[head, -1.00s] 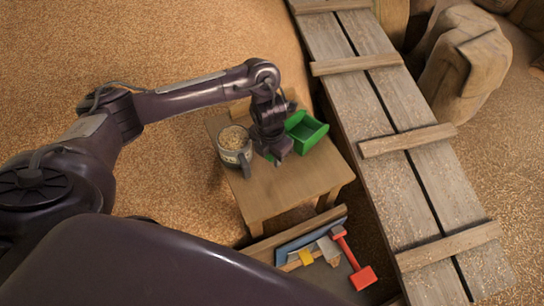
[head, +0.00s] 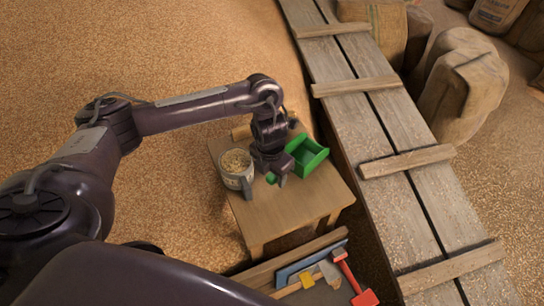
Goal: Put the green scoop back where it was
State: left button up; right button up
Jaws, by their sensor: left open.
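The green scoop (head: 308,158) sits on the small wooden table (head: 290,210), near its right side, with its open hollow showing. My left gripper (head: 276,178) is just left of the scoop's body, low over the table, and is open. A small bit of green shows at its fingers, perhaps the scoop's handle; the gripper hides most of that part. I cannot tell whether the fingers touch it. My right gripper is not in view.
A grain-filled container (head: 237,165) with a grey handle stands close left of my left gripper. A tray at the front holds a red tool (head: 353,277) and others. A plank ramp (head: 385,130) runs along the right. Grain covers the floor; sacks (head: 461,88) stand beyond.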

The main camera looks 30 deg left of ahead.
pick_arm(q)
jog(key=r+p, duration=0.1)
jog(key=r, duration=0.4)
jog(key=r+p, duration=0.1)
jog(key=r, duration=0.2)
jog(key=shift+s+r+p, duration=0.25)
jog(key=shift+p, duration=0.05)
jog(key=shift+s+r, duration=0.1)
jog(key=shift+r, duration=0.35)
jog(key=shift+f, duration=0.1)
